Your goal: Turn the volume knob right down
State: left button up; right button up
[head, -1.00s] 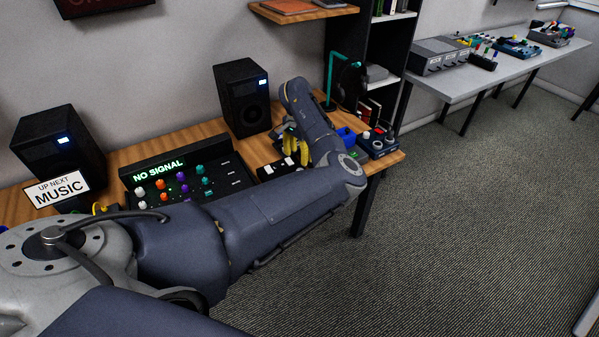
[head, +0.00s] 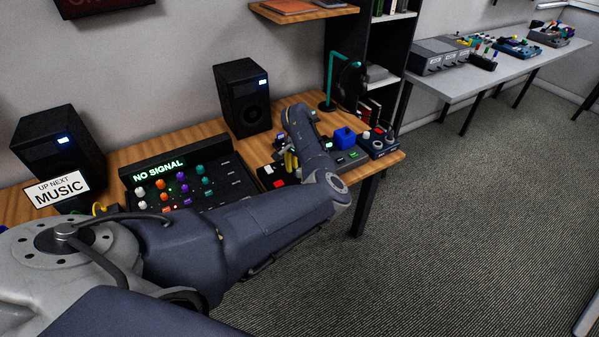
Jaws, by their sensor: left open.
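A black mixing panel (head: 235,181) sits on the wooden desk, with white, orange, purple and teal knobs in rows. Its screen (head: 158,171) reads "NO SIGNAL". I cannot tell which knob is the volume knob. A dark box with a big blue knob (head: 344,137) stands further right. My left gripper (head: 291,164), with yellow fingers, is open and points down over the desk between the mixing panel and the blue-knob box. It is partly hidden by my own forearm, and I cannot tell whether it touches anything. My right gripper is not in view.
A small panel with white and red switches (head: 274,183) lies by the left gripper. Two black speakers (head: 242,97) stand at the back. A "MUSIC" sign (head: 57,191) is at left. A control box (head: 379,142) sits near the desk's right end. A teal stand (head: 330,80) is behind.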

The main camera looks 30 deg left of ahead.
pick_arm(q)
grip_shut()
dwell(0.4)
jog(key=n, duration=0.5)
dwell(0.4)
grip_release()
